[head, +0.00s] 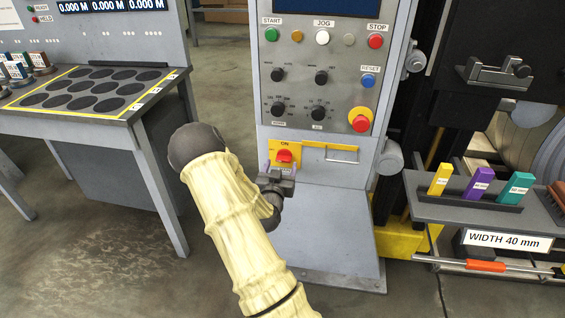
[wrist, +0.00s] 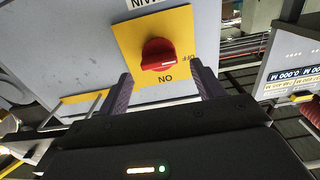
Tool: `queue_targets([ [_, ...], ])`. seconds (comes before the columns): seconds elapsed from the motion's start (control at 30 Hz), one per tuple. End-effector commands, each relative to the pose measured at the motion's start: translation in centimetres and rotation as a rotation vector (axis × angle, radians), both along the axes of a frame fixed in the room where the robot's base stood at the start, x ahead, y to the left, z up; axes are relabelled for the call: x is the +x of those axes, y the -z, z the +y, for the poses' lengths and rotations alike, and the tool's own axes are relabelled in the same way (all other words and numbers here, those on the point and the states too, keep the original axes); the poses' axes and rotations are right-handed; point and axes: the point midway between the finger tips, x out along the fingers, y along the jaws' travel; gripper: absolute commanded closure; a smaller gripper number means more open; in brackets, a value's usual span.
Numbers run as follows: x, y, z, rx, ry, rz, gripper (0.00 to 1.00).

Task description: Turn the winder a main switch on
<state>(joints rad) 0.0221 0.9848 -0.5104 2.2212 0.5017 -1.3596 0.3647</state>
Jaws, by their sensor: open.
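The main switch is a red knob (head: 284,156) on a yellow plate (head: 313,152), low on the front of the grey cabinet. In the wrist view, which is turned over, the red knob (wrist: 157,54) sits on its yellow plate (wrist: 128,42) with ON below it and OFF to its right. The knob's grip seems to lie across the picture, toward OFF, rather than toward ON. My gripper (head: 278,178) is just in front of and below the knob. In the wrist view my gripper (wrist: 161,70) is open, one finger on each side of the knob, holding nothing.
Above the switch are a red emergency button (head: 361,121) and several dials and buttons. A metal handle (head: 342,154) sits right of the knob. A table (head: 60,119) stands left, a tool shelf (head: 480,208) right. Floor between table and cabinet is clear.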

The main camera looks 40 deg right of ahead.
Motion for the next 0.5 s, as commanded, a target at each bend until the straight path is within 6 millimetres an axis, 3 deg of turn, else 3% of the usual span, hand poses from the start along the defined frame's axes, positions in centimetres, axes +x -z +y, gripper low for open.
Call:
queue_targets([
  [0.2,1.8,0.0,-2.1,-0.001,0.001,-0.002,0.33],
  [0.5,2.1,0.0,-2.5,0.000,0.001,0.000,0.33],
])
